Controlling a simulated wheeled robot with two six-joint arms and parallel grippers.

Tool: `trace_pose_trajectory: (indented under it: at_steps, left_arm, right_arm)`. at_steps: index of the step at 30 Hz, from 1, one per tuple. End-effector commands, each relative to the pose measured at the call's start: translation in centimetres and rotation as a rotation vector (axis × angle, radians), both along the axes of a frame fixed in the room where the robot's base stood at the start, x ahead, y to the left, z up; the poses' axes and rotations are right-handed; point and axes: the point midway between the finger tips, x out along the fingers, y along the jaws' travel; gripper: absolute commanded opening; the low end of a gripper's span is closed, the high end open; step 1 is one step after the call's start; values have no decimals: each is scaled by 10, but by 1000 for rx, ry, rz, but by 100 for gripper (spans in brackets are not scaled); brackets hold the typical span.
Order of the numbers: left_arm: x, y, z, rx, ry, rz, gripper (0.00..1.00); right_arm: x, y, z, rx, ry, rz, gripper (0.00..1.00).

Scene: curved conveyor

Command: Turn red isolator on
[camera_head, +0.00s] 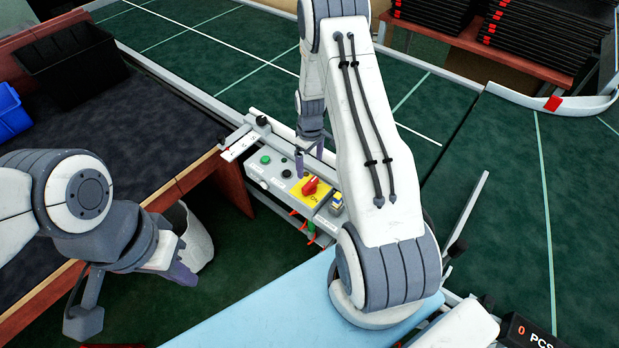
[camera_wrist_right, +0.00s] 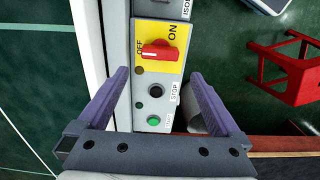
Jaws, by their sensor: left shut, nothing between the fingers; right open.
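The red isolator (camera_head: 310,186) is a red rotary knob on a yellow plate, on a grey control box (camera_head: 270,175) beside the conveyor. In the right wrist view the knob (camera_wrist_right: 158,52) lies crosswise, one end towards the OFF label; ON is at the plate's upper right. My right gripper (camera_head: 308,158) is open and empty over the box. In the wrist view its two purple fingers (camera_wrist_right: 159,75) are spread wide, short of the knob, which lies ahead between their lines. My left gripper (camera_head: 178,272) is shut and empty at the lower left, away from the box.
A black STOP button (camera_wrist_right: 156,91) and a green button (camera_wrist_right: 153,121) are on the same box. A white bin (camera_head: 198,240) stands on the floor near my left gripper. A dark table (camera_head: 100,140) is at left. A red stool (camera_wrist_right: 285,68) shows in the wrist view.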

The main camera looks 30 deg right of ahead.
Motion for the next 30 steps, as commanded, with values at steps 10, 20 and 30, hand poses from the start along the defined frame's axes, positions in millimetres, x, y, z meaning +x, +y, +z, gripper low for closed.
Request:
trace_pose_trajectory:
  at_steps: [10,20,30]
  left_arm:
    - [0,0,16,0,0,1,0]
    - [0,0,26,0,0,1,0]
    - [0,0,26,0,0,1,0]
  right_arm:
    - [-2,0,-53,2,4,0,100]
    - [0,0,-96,0,0,0,100]
    - [0,0,-103,-1,-1,-1,100]
